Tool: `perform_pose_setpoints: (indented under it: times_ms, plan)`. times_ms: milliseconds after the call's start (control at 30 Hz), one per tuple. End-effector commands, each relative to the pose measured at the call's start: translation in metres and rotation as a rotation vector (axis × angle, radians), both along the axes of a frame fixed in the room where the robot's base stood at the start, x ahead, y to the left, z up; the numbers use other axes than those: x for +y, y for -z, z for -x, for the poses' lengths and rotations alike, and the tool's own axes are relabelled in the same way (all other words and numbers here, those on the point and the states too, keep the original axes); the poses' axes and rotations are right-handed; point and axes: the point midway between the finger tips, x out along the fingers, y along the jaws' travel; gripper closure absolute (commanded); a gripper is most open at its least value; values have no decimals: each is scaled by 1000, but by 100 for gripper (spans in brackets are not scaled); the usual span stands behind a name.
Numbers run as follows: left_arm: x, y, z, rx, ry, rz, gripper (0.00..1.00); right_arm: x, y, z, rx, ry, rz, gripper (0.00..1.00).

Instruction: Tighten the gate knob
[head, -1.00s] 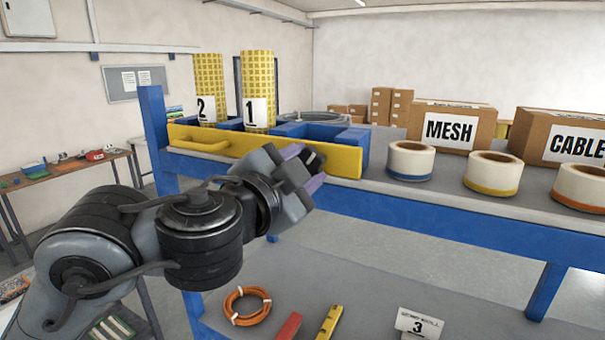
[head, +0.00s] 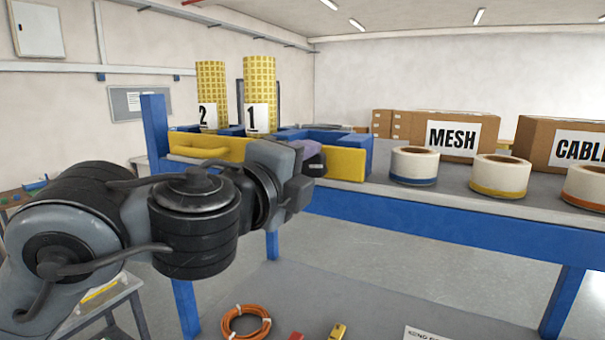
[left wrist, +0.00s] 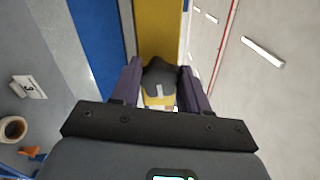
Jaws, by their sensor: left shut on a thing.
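The yellow gate (head: 345,164) runs along the front of a blue holder at the shelf edge. Its dark knob (head: 314,163) is on its face, mostly hidden by my gripper. In the left wrist view the black lobed knob (left wrist: 160,75) has a pale mark and sits between the two purple fingers, with the yellow gate (left wrist: 160,30) beyond. My left gripper (head: 308,152) is shut on the knob, and it also shows in the left wrist view (left wrist: 158,84). My right gripper is in neither view.
Two yellow mesh rolls, labelled 2 (head: 211,95) and 1 (head: 258,95), stand behind the gate. Several tape rolls (head: 414,166) and a MESH box (head: 448,137) are to the right. An orange cable coil (head: 245,322) lies on the lower shelf.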

Motion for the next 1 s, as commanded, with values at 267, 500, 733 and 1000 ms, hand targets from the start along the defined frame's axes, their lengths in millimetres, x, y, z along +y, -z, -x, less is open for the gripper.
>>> perform_pose_setpoints:
  times_ms: [267,500,733,1000]
  plan:
    - [0,0,0,-49,0,-100,86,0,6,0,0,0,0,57]
    - [0,-1,0,-61,0,-128,86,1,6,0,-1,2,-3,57]
    - [0,-1,0,-62,0,-130,86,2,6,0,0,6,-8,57]
    - [0,-1,0,-62,0,-128,31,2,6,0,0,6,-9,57]
